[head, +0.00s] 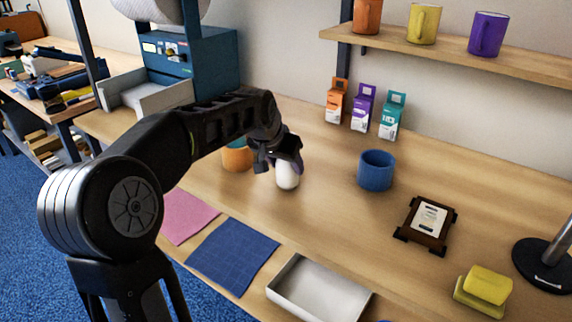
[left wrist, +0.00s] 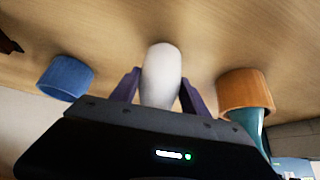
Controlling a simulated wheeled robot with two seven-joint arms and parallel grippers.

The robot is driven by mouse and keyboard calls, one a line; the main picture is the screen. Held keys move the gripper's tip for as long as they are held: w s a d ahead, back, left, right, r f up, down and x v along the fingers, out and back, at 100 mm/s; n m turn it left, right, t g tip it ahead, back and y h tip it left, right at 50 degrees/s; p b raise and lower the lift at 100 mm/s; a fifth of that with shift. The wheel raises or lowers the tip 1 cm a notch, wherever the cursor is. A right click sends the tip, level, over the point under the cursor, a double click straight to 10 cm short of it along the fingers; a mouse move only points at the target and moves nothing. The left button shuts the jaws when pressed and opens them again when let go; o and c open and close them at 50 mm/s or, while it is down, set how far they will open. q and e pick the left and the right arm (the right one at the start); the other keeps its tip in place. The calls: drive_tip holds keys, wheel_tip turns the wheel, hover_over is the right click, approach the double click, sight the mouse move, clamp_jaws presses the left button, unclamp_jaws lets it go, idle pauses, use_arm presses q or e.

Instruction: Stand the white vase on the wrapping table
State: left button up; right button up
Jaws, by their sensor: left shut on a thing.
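The white vase (head: 287,176) is at my left gripper (head: 279,161) in the head view, over the wooden wrapping table (head: 330,220). In the left wrist view the vase (left wrist: 161,75) sits between the two fingers of the left gripper (left wrist: 160,92), which is shut on it. The gripper hides the vase's upper part in the head view. The vase looks about upright; I cannot tell whether its base touches the table. My right gripper is not in view.
A blue mug (head: 376,170) stands right of the vase and an orange pot (head: 237,158) close left. A dark frame (head: 427,224), yellow block (head: 487,286), white tray (head: 318,290) and blue cloth (head: 232,255) lie nearer. Small cartons (head: 361,108) stand behind. Table between vase and tray is clear.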

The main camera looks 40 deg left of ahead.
use_arm(q)
drive_tip(key=shift+f, duration=0.1)
drive_tip(key=o, duration=1.6)
drive_tip(key=shift+s+r, duration=0.2)
drive_tip(key=shift+r, duration=0.4)
drive_tip(key=v, duration=1.1)
drive_tip(key=shift+s+p, duration=0.1)
drive_tip(key=shift+p, duration=0.2)
